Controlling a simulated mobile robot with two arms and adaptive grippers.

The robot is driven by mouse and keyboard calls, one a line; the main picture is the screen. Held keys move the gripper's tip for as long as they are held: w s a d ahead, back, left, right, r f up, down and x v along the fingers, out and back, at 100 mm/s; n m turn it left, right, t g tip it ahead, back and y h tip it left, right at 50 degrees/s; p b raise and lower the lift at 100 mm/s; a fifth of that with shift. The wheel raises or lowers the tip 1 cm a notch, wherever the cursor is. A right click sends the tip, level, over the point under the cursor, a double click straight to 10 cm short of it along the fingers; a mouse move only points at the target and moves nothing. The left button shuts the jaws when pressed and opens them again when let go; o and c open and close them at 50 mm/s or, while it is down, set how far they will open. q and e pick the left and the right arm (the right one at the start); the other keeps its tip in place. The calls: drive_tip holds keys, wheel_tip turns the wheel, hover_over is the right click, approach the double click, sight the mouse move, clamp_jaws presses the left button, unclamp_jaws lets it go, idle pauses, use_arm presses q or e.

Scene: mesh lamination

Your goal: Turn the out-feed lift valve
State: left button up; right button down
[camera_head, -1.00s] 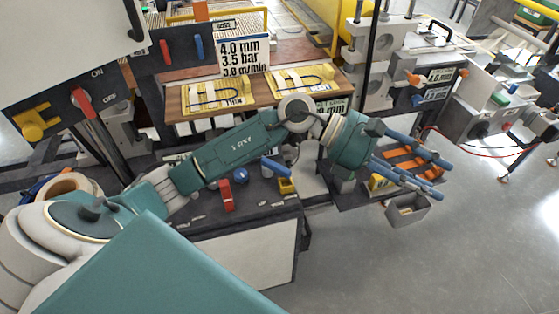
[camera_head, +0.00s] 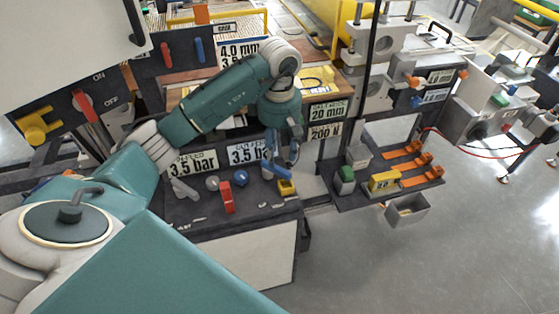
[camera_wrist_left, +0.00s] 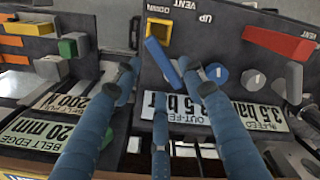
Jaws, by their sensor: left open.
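The blue out-feed lever (camera_head: 279,171) sits on the dark console, above the yellow block (camera_head: 286,187). In the left wrist view the blue lever (camera_wrist_left: 163,62) lies slanted near the UP, DOWN and VENT markings. The OUT-FEED 3.5 bar label (camera_wrist_left: 176,107) is partly covered by my fingers. My left gripper (camera_head: 283,150) points down over the lever with its blue fingers spread. In the left wrist view its open fingers (camera_wrist_left: 160,80) are on either side of the lever's near end; I cannot tell whether they touch it. My right gripper is not in view.
A red lever (camera_head: 227,197) and a blue knob (camera_head: 241,177) stand close by on the console. To the right is a shelf with a green button block (camera_head: 346,174), a yellow block (camera_head: 384,181) and orange clamps (camera_head: 408,165). A grey bin (camera_head: 407,210) hangs below.

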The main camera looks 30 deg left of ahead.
sight(279, 167)
use_arm(q)
drive_tip(key=shift+f+p, duration=0.45)
drive_tip(key=shift+f, duration=1.9)
drive_tip(key=shift+c, duration=0.3)
clamp_jaws()
